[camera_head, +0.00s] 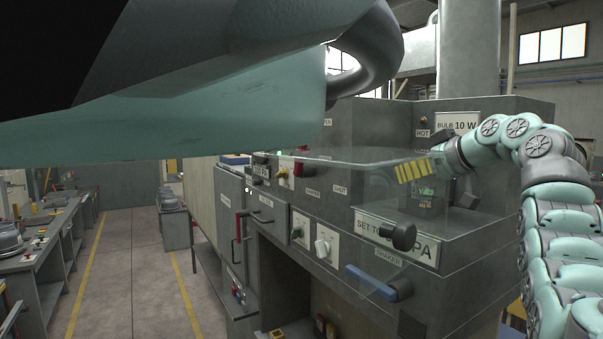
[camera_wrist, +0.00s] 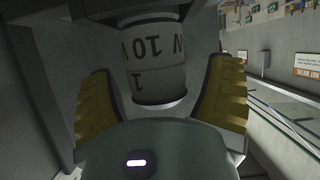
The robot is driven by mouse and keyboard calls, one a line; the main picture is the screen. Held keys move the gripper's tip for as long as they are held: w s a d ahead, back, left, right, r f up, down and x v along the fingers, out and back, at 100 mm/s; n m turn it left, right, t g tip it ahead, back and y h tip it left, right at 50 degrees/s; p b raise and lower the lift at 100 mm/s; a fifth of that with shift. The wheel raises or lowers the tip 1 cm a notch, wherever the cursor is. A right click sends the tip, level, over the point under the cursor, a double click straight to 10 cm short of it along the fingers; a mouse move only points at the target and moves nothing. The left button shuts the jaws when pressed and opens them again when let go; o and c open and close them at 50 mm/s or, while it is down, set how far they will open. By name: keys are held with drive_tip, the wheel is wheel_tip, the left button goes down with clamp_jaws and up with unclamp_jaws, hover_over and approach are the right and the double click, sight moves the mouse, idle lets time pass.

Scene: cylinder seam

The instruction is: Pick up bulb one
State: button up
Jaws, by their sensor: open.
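In the wrist view, a pale cylinder (camera_wrist: 157,80) carries the upside-down marks "10 W" and "1"; it looks like bulb one. Its upper end runs into a dark fitting at the top of that view. My gripper (camera_wrist: 161,70) is open, with one yellow finger on each side of the cylinder and a visible gap on both sides. In the head view my gripper (camera_head: 412,171) shows as yellow fingers by the machine's upper right, at the clear cover. I cannot make out the bulb there.
A "BULB 10 W" sign (camera_head: 458,122) is on the upper panel. A dark knob (camera_head: 398,236) juts out below my gripper. An open floor aisle (camera_head: 130,260) lies at left.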

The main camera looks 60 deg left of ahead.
drive_tip(key=shift+a, duration=0.1)
drive_tip(key=shift+c, duration=0.4)
clamp_jaws()
